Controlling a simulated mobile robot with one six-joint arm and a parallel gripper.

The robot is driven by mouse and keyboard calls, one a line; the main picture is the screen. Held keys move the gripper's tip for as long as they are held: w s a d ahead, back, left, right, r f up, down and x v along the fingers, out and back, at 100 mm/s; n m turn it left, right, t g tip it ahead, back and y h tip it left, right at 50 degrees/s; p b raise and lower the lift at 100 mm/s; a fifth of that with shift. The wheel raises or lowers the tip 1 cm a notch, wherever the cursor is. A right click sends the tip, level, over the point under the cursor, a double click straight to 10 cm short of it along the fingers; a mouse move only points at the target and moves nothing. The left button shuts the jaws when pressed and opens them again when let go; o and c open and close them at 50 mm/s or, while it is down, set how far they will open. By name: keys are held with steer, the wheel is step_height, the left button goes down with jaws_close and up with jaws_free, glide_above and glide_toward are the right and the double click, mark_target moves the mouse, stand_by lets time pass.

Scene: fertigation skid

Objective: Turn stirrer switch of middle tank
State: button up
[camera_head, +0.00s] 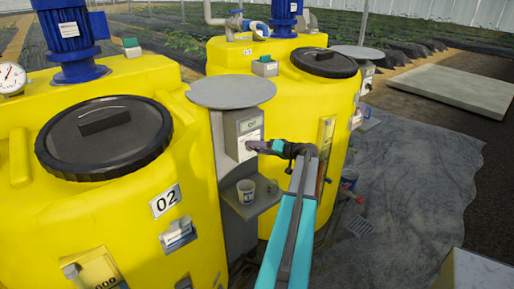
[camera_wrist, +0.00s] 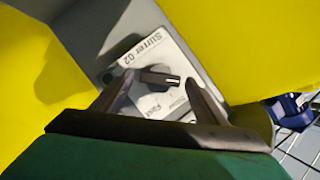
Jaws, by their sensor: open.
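The stirrer switch (camera_wrist: 160,79) is a dark knob on a white plate (camera_wrist: 150,62) marked "Stirrer 02". My gripper (camera_wrist: 163,98) is open in the wrist view, with one finger on each side of the lower plate and the knob just beyond and between the fingertips. I cannot tell whether a finger touches the knob. In the head view the grey switch box (camera_head: 243,126) stands beside the yellow tank 02 (camera_head: 190,228), and my gripper (camera_head: 252,146) is right at its front face. The knob is hidden there by the gripper.
A round grey disc (camera_head: 231,91) sits above the box. A cup (camera_head: 246,191) stands on a small shelf (camera_head: 262,203) below it. Another yellow tank (camera_head: 285,100) stands behind to the right. Grey ground sheet (camera_head: 410,180) lies open at the right.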

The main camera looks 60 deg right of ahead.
steer(key=shift+w+f, duration=0.1)
steer(key=shift+w, duration=0.1)
